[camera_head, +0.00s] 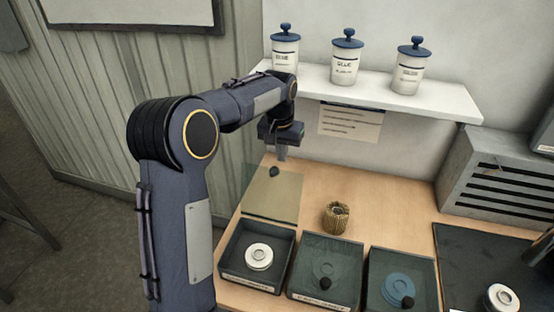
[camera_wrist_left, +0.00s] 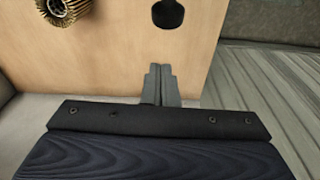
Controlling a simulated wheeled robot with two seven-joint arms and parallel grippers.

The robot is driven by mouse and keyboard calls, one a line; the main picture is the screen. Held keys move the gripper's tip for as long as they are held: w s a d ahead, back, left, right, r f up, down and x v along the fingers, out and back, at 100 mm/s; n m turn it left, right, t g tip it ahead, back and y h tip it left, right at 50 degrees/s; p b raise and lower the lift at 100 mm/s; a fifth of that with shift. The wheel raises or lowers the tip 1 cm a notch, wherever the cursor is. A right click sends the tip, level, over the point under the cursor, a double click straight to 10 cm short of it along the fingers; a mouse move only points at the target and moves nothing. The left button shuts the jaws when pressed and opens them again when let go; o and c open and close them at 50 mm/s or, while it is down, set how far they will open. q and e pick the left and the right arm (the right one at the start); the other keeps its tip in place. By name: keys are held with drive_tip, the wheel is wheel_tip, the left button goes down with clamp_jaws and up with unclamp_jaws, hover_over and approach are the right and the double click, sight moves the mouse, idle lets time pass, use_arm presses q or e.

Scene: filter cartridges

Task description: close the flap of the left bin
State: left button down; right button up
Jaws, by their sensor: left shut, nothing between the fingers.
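The left bin (camera_head: 232,269) is a dark open-topped box with a white ring-shaped cartridge (camera_head: 259,256) inside. Its clear flap (camera_head: 268,200) is open, swung back behind the bin, with a dark knob (camera_head: 274,171) near its far edge. The knob also shows in the left wrist view (camera_wrist_left: 168,14). My left gripper (camera_head: 281,156) is shut and empty, just beyond the flap's far edge, apart from the knob. Its closed fingers show in the left wrist view (camera_wrist_left: 160,70). My right gripper is not in view.
The middle bin (camera_head: 325,301) and right bin (camera_head: 428,290) have clear flaps down. A ribbed brass-coloured cartridge (camera_head: 336,218) stands behind the middle bin. A shelf (camera_head: 440,103) with three white jars overhangs the back. A grey slotted box (camera_head: 487,180) stands at right.

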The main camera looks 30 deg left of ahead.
use_arm(q)
drive_tip(key=s, duration=0.3)
drive_tip(key=shift+s+d+r+p, duration=0.2)
drive_tip(key=shift+s+d+p, duration=0.1)
drive_tip(key=shift+s+d, duration=0.1)
